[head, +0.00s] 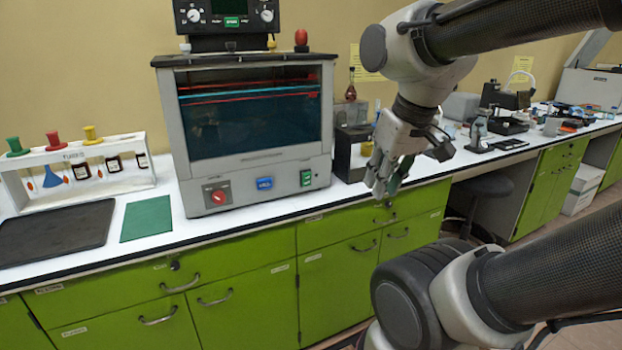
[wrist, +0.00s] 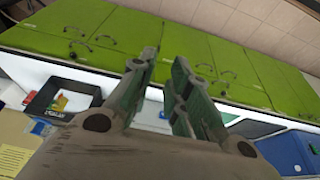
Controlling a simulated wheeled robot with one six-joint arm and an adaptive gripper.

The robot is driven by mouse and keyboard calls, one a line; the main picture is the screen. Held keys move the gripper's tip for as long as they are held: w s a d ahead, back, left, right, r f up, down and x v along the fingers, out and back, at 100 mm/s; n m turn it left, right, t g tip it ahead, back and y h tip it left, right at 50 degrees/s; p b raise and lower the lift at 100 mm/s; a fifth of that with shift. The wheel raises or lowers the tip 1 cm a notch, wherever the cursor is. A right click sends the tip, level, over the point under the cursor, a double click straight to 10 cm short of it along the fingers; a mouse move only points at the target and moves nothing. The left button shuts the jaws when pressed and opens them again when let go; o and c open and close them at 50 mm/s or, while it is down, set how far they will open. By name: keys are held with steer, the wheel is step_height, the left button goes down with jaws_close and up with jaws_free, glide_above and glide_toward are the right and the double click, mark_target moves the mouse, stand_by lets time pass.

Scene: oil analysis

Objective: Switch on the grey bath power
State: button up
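The grey bath (head: 247,165) stands on the bench left of centre in the head view, with a wide dark window. Its lower front carries a red knob (head: 218,197), a blue display (head: 264,183) and a small green power switch (head: 306,178) at the right. I cannot tell the switch's position. My gripper (head: 384,188) hangs in front of the bench edge, to the right of the switch and apart from the bath. In the wrist view, my gripper (wrist: 163,68) has its two fingers apart with nothing held between them. I cannot clearly make out the bath there.
A dark box (head: 352,153) stands just right of the bath, behind my gripper. A rack with coloured stoppers (head: 80,170), a black mat (head: 55,235) and a green mat (head: 146,219) lie left. Green cabinets (head: 245,305) front the bench.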

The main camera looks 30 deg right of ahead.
mark_target(307, 179)
steer(key=w+f+g, duration=0.1)
steer(key=w+d+f+g, duration=0.1)
steer(key=w+f, duration=0.1)
steer(key=shift+w+m, duration=0.3)
jaws_close()
steer(key=w+d+f+m+t, duration=0.1)
steer(key=w+m, duration=0.7)
steer(key=w, duration=0.4)
steer(key=w+d+f+m+t, duration=0.2)
steer(key=w+m, duration=0.7)
steer(key=w, duration=0.2)
steer(key=shift+w+d+f, duration=0.2)
steer(key=shift+w+f, duration=0.05)
steer(key=shift+w, duration=0.1)
steer(key=x, duration=0.3)
steer(key=w+x, duration=0.1)
steer(key=x, duration=0.3)
steer(key=w+r+x, duration=0.1)
steer(key=x, duration=0.2)
steer(key=shift+w+f, duration=0.25)
steer(key=shift+w, duration=0.1)
steer(key=shift+w+r, duration=0.15)
steer(key=shift+w, duration=0.6)
